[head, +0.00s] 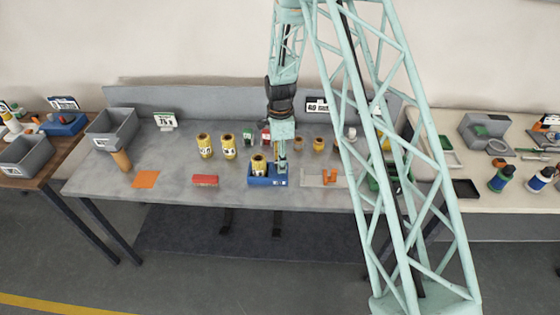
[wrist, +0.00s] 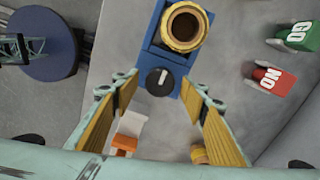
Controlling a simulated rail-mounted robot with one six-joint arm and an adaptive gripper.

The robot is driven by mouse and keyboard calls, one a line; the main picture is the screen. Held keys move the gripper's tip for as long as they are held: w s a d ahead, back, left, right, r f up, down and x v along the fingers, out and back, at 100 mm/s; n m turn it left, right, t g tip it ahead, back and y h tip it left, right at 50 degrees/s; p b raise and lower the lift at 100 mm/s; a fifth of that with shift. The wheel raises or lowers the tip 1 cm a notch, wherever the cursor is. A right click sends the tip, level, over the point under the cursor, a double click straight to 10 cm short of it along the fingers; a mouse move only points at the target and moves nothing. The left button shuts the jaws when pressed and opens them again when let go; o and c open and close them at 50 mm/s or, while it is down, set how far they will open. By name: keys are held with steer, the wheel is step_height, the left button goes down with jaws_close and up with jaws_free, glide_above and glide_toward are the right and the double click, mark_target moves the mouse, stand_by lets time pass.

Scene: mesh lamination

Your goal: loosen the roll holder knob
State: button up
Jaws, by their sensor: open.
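The blue roll holder (head: 258,182) stands near the front edge of the grey table, with a yellow roll (head: 258,165) upright in it. In the wrist view the holder (wrist: 152,52) carries the roll (wrist: 183,27) and, beside it, a round black knob (wrist: 159,81) with a pale pointer mark. My gripper (head: 282,163) is above the right part of the holder. In the wrist view my gripper (wrist: 159,88) is open, its two yellow-padded fingers on either side of the knob, with gaps visible. The knob is not clear in the head view.
Green GO (wrist: 300,37) and red NO (wrist: 276,80) blocks stand near the holder. An orange fixture (head: 331,176) on a pale plate lies to the right. More yellow rolls (head: 205,146) stand behind left; a red block (head: 205,180) lies left, with bare table around it.

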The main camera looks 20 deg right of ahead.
steer(key=c, duration=0.8)
steer(key=shift+c, duration=0.2)
